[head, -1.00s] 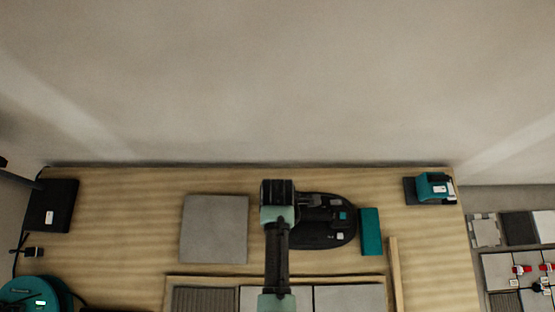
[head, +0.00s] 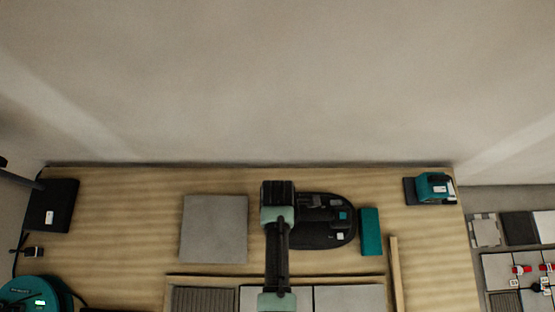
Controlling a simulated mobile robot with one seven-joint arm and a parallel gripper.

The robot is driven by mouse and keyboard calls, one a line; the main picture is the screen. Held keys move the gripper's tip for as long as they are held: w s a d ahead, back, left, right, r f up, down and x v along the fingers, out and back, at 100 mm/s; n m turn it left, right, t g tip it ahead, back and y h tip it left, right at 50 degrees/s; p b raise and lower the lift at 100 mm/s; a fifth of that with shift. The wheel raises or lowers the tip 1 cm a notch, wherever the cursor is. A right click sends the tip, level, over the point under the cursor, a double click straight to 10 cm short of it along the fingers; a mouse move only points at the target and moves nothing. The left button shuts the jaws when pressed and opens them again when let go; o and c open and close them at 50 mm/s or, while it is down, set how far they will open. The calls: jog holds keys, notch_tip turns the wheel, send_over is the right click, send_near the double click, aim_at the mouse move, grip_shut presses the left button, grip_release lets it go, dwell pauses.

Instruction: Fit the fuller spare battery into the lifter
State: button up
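A dark oval device (head: 328,236) with a few small light and teal parts lies on the workbench, right of my arm; it may be the lifter, but I cannot be sure. My arm reaches in from the bottom. My gripper, at its far end, is seen from above beside or over the left part of this device. Its fingertips are hidden, so I cannot tell its opening or whether it holds anything. A teal-and-black unit (head: 436,187) with a pale label stands at the back right on a dark pad. I cannot make out any spare battery or charge reading for certain.
A grey tile (head: 214,229) lies left of my arm. A teal block (head: 371,232) and a wooden strip (head: 394,270) lie right of it. A black box (head: 54,206) and a round teal device (head: 32,294) with a lit display are at left. Tiles lie in front.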

jog(key=shift+f+b, duration=1.25)
jog(key=shift+f, duration=0.55)
dwell(1.7)
jog(key=o, duration=1.5)
jog(key=shift+c, duration=0.2)
